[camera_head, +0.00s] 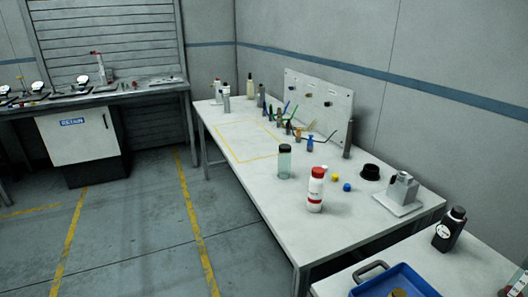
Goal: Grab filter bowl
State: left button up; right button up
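A clear greenish cylinder with a dark top (285,164) stands upright on the white table (335,236), left of a white bottle with red bands. It looks most like the filter bowl, but I cannot tell for sure. A low black round piece with a wider rim (370,173) sits farther right on the same table. Neither of my grippers shows in the head view, and nothing is seen touching these things.
The white-and-red bottle (315,190) stands close to the clear cylinder. Small yellow (334,177) and blue (347,187) pieces lie nearby. A grey metal fixture (402,193) stands right. A blue tray (398,279) is on the nearer table. A yellow-outlined table area (243,142) is clear.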

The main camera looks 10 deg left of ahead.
aim_at(285, 160)
jog(key=i+j+z, duration=0.1)
jog(key=j, duration=0.25)
jog(key=i+j+z, duration=0.1)
jog(key=i+j, duration=0.2)
jog(key=i+j+z, duration=0.1)
jog(key=j, duration=0.3)
jog(key=i+j+z, duration=0.1)
jog(key=i+j, duration=0.2)
jog(key=i+j+z, duration=0.1)
jog(key=j, duration=0.35)
jog(key=i+j+z, duration=0.1)
jog(key=j, duration=0.35)
jog(key=i+l, duration=0.05)
jog(key=i, duration=0.05)
